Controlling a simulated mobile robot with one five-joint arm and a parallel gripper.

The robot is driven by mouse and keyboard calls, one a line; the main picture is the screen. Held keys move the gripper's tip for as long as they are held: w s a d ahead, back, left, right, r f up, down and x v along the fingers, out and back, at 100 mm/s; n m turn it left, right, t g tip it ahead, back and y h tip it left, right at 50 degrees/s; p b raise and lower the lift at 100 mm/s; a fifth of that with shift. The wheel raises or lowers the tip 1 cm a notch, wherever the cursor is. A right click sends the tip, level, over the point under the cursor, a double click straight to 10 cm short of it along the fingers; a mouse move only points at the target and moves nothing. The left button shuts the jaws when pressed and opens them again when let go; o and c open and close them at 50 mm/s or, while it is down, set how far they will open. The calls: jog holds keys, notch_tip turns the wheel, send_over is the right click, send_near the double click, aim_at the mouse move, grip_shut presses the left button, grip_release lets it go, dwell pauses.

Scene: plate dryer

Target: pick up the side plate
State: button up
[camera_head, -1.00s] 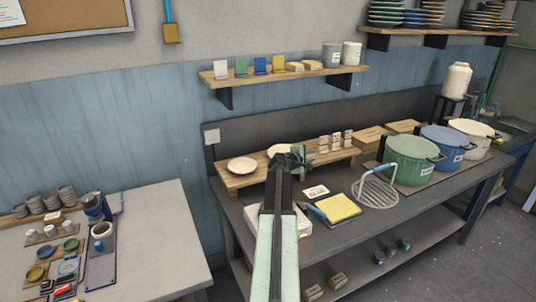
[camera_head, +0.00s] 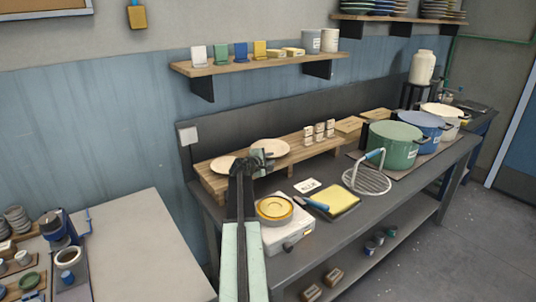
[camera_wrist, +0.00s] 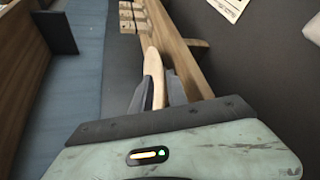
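Two cream plates sit on the low wooden riser (camera_head: 218,187) at the back of the bench. The left plate (camera_head: 221,164) is partly behind my arm. The right plate (camera_head: 271,147) lies just beyond my gripper (camera_head: 259,158). I cannot tell which one is the side plate. In the wrist view a cream plate (camera_wrist: 153,72) is seen nearly edge-on, with its near rim between the two dark fingers of my gripper (camera_wrist: 157,92). The fingers are close on either side. Whether they press on the rim is not clear.
A white scale (camera_head: 290,238) with a yellow-rimmed round dish (camera_head: 274,208) stands in front of the riser. A wall shelf (camera_head: 255,62) hangs above.

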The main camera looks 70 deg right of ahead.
aim_at(275, 156)
jog(key=b+x, duration=0.1)
jog(key=x, duration=0.2)
jog(key=b+x, duration=0.1)
jog(key=x, duration=0.3)
jog(key=shift+a+f, duration=0.1)
jog(key=shift+f, duration=0.1)
jog(key=shift+a, duration=0.1)
jog(key=shift+w, duration=0.1)
grip_shut()
dwell(0.9)
